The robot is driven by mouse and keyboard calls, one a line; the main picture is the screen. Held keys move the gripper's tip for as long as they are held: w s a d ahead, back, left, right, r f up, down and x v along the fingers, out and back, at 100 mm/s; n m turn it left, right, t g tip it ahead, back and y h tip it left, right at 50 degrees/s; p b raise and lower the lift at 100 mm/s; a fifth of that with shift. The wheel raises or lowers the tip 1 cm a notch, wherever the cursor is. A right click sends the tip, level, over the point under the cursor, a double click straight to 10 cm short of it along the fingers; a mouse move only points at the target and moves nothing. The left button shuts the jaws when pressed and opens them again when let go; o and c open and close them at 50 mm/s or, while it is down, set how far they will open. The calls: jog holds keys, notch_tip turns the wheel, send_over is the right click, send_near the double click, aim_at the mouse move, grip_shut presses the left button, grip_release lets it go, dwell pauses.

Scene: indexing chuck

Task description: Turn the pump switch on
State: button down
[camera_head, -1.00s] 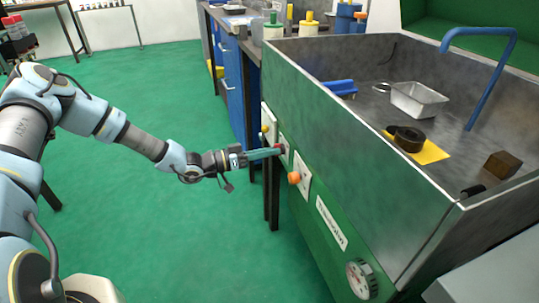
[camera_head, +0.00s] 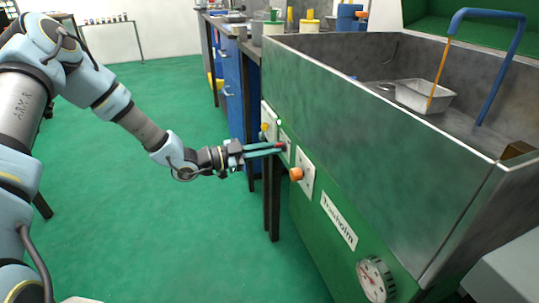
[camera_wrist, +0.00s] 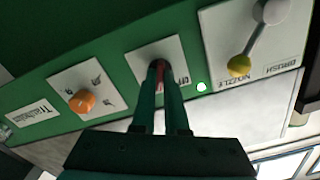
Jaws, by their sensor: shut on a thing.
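The pump switch is a small red lever (camera_wrist: 160,72) on a white plate (camera_wrist: 140,62) on the green front panel of the metal sink. Lettering that looks like "OFF" is beside it. My gripper (camera_wrist: 160,88) is shut on the red lever, its long dark-green fingers on either side. In the head view, my gripper (camera_head: 279,148) reaches the panel from the left and its tips mostly hide the lever. A small green light (camera_wrist: 201,86) is lit beside the plate.
An orange knob (camera_head: 296,174) and a yellow-tipped lever (camera_wrist: 239,66) flank the switch. A gauge (camera_head: 376,280) sits lower on the panel. An orange line (camera_head: 439,75) runs from the blue spout (camera_head: 487,12) to a metal tray (camera_head: 412,95). The green floor is free on the left.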

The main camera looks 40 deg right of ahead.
jog(key=shift+m+b, duration=0.3)
jog(key=shift+m, duration=0.2)
jog(key=c, duration=0.9)
grip_release()
jog(key=shift+c, duration=0.2)
jog(key=v, duration=1.1)
jog(key=shift+d, duration=0.1)
